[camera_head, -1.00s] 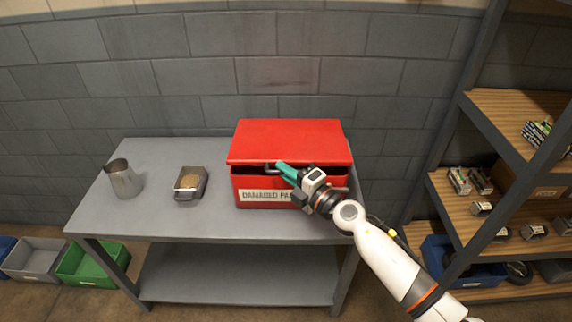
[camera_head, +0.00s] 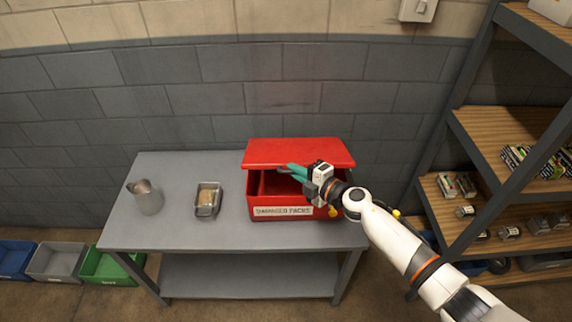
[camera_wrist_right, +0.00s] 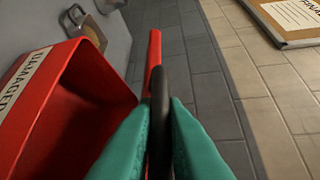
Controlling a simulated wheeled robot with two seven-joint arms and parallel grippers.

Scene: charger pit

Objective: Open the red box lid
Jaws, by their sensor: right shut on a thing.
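The red box (camera_head: 230,212) stands on the right part of the grey table, with a "DAMAGED PACKS" label on its front. Its red lid (camera_head: 300,152) is tilted up at the front, leaving a gap into the box. My right gripper (camera_head: 290,171), with teal fingers, is at the lid's front edge. In the right wrist view its fingers (camera_wrist_right: 160,135) are shut on the dark lid handle (camera_wrist_right: 159,105). The red lid (camera_wrist_right: 154,60) appears edge-on there, beside the open red box (camera_wrist_right: 75,110). My left gripper is not in view.
A metal jug (camera_head: 146,197) and a small metal tin (camera_head: 208,199) stand on the grey table (camera_head: 190,237) left of the box. A shelf unit (camera_head: 490,130) with packs is at the right. Bins (camera_head: 55,260) sit on the floor at left.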

